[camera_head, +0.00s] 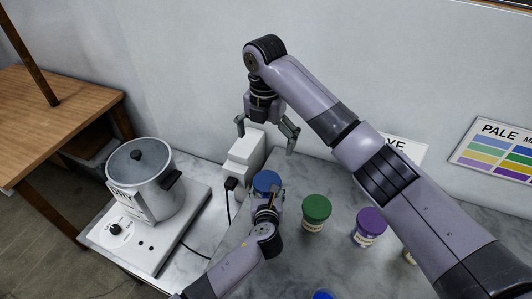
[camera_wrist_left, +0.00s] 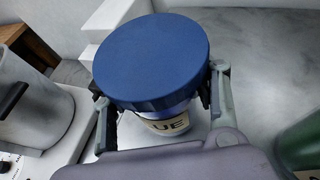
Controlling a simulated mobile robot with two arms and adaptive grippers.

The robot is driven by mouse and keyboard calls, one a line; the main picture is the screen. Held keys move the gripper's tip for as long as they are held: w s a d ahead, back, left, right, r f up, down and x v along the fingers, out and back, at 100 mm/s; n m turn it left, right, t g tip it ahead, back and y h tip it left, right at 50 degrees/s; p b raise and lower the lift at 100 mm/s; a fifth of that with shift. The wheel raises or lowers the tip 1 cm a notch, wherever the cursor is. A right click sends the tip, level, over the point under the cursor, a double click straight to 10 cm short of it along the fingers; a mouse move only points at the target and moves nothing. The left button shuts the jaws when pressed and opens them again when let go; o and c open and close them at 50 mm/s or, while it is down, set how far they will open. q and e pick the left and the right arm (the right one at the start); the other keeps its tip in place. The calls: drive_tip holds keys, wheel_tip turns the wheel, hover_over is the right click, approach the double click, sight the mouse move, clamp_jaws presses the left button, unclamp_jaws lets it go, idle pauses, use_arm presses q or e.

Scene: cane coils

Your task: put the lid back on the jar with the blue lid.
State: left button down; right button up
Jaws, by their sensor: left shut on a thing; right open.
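The dark blue lid (camera_head: 267,181) is in my left gripper (camera_head: 268,197). In the left wrist view the lid (camera_wrist_left: 150,58) fills the middle, with the left gripper's fingers (camera_wrist_left: 160,100) on either side of its rim. The jar (camera_wrist_left: 168,124), with a pale label ending in "UE", shows directly under the lid. I cannot tell whether the lid rests fully on the jar or is held just above it. In the head view the gripper mostly hides this jar. My right gripper (camera_head: 267,137) is open and empty, higher up near the wall.
A green-lidded jar (camera_head: 316,212) and a purple-lidded jar (camera_head: 370,225) stand to the right on the marble top. A bright blue object (camera_head: 323,295) is cut off at the bottom edge. A metal pot (camera_head: 143,180) sits on a white hot plate at left, and a white box (camera_head: 243,155) stands behind.

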use_arm(q)
drive_tip(key=shift+r, duration=0.1)
idle(0.3)
drive_tip(key=c, duration=0.5)
unclamp_jaws()
drive_tip(key=shift+s, duration=0.1)
drive_tip(key=v, duration=1.1)
drive_tip(key=shift+s+r, duration=0.1)
drive_tip(key=shift+s, duration=0.3)
